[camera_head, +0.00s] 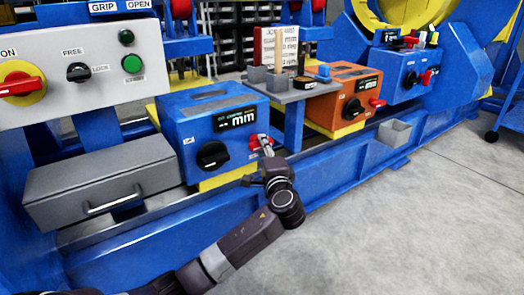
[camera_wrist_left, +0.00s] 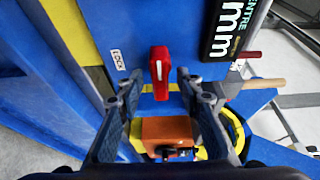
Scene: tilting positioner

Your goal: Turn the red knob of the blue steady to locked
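The blue steady (camera_head: 196,128) is a blue box with a dark "mm" display and a black dial (camera_head: 212,155) on its front. Its red knob (camera_head: 256,142) sits at the front's right side. In the left wrist view the red knob (camera_wrist_left: 160,64) has its handle upright in the picture, with a "LOCK" label (camera_wrist_left: 118,60) to its left. My left gripper (camera_head: 266,149) is in front of the knob. In the left wrist view its fingers (camera_wrist_left: 159,82) are open, one on each side of the knob's lower end, with gaps visible. My right gripper is not in view.
An orange box (camera_head: 338,100) with its own red knob stands to the right, and a grey tray table (camera_head: 300,93) lies between. A grey drawer (camera_head: 100,185) and a control panel (camera_head: 85,70) are at left. Open floor (camera_head: 430,210) lies at lower right.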

